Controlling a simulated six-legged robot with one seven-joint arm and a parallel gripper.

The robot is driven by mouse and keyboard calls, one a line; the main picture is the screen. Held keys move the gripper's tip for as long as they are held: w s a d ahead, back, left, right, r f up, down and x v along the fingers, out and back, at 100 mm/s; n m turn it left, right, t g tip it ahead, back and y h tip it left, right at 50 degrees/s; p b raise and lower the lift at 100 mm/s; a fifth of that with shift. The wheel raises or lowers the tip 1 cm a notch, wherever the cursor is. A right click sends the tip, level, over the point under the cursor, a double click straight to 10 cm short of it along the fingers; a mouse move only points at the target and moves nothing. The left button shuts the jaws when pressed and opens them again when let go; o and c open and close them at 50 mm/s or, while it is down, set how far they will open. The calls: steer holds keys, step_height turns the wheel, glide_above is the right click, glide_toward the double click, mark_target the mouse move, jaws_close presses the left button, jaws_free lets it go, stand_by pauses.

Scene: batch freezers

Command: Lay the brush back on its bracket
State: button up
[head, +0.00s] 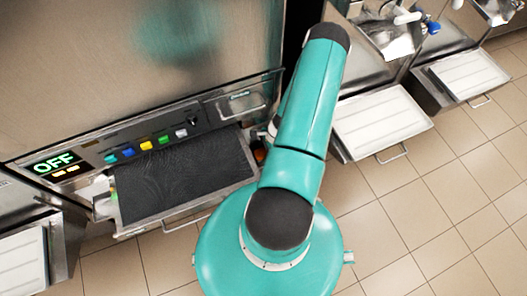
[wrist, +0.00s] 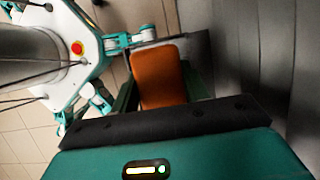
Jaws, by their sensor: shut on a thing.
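An orange block-shaped part, which I take to be the brush (wrist: 158,72), sits between the two dark fingers of my gripper (wrist: 160,98) in the wrist view. My gripper is shut on it. In the head view my arm hides the gripper and most of the brush; only a small orange patch (head: 259,153) shows beside the arm, at the right end of the black-matted tray. The rest of the brush cannot be made out. I cannot pick out the bracket in either view.
The freezer front (head: 150,60) has a lit OFF display (head: 54,162) and several coloured buttons. The black-matted tray (head: 185,178) juts out below. White-topped trays (head: 380,122) stand at right. Tiled floor (head: 400,220) is clear in front.

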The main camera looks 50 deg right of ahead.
steer(key=shift+f, duration=0.1)
steer(key=o, duration=1.1)
steer(key=shift+o, duration=0.4)
steer(key=v, duration=1.3)
steer(key=shift+r, duration=0.4)
